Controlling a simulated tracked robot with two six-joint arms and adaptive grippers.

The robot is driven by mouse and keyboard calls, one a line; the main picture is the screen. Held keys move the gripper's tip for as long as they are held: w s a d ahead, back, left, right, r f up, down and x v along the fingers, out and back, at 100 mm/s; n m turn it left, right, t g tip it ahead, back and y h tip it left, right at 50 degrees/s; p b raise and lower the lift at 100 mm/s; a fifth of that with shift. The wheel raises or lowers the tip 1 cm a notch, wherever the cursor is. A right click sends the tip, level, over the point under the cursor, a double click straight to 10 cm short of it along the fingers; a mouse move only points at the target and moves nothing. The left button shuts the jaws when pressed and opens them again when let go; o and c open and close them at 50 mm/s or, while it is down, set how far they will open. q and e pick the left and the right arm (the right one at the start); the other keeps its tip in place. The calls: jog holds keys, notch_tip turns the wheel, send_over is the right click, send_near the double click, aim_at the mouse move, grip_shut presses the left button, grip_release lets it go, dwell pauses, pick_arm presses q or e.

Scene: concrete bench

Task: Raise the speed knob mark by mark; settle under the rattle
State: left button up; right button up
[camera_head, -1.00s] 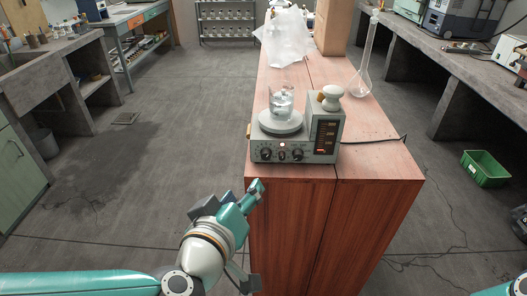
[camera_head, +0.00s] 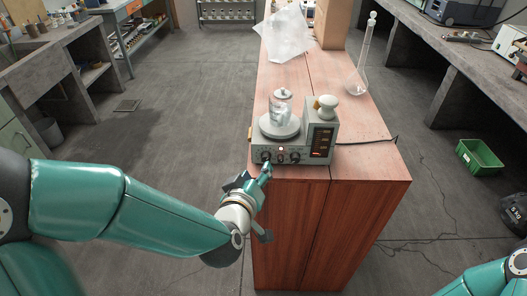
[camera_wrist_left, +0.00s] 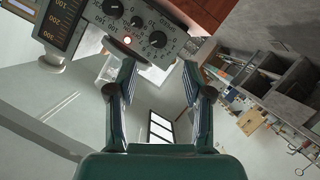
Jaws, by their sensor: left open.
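A grey stirrer (camera_head: 310,122) stands on the wooden bench, with several knobs along its front panel. A glass vessel (camera_head: 281,112) stands on its round plate. A dark scale panel (camera_head: 321,140) on the right shows a red glow; its numbers show in the left wrist view (camera_wrist_left: 66,20). My left gripper (camera_head: 266,170) is just in front of the left end of the panel. In the left wrist view the gripper (camera_wrist_left: 158,70) is open and empty, and the end knob (camera_wrist_left: 158,40) lies beyond the gap between the fingertips. My right gripper is out of the picture.
A white knobbed object (camera_head: 327,106) sits atop the stirrer's right part. A long-necked flask (camera_head: 361,75), a crumpled clear sheet (camera_head: 287,35) and a brown box (camera_head: 335,25) stand further back. A cable (camera_head: 370,141) runs right. A green crate (camera_head: 480,156) is on the floor.

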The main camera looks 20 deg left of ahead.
aim_at(265, 161)
pick_arm(q)
jog(key=p+x, duration=0.1)
jog(key=x, duration=0.2)
jog(key=p+x, duration=0.2)
jog(key=x, duration=0.1)
jog(key=shift+w+d+f, duration=0.15)
jog(key=shift+w+f, duration=0.05)
jog(key=shift+f, duration=0.1)
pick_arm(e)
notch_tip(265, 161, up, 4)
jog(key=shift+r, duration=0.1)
pick_arm(q)
grip_shut()
jog(key=b, duration=0.3)
jog(key=shift+f+n+h+b, duration=0.3)
jog(key=shift+n+h, duration=0.1)
jog(key=shift+r, duration=0.25)
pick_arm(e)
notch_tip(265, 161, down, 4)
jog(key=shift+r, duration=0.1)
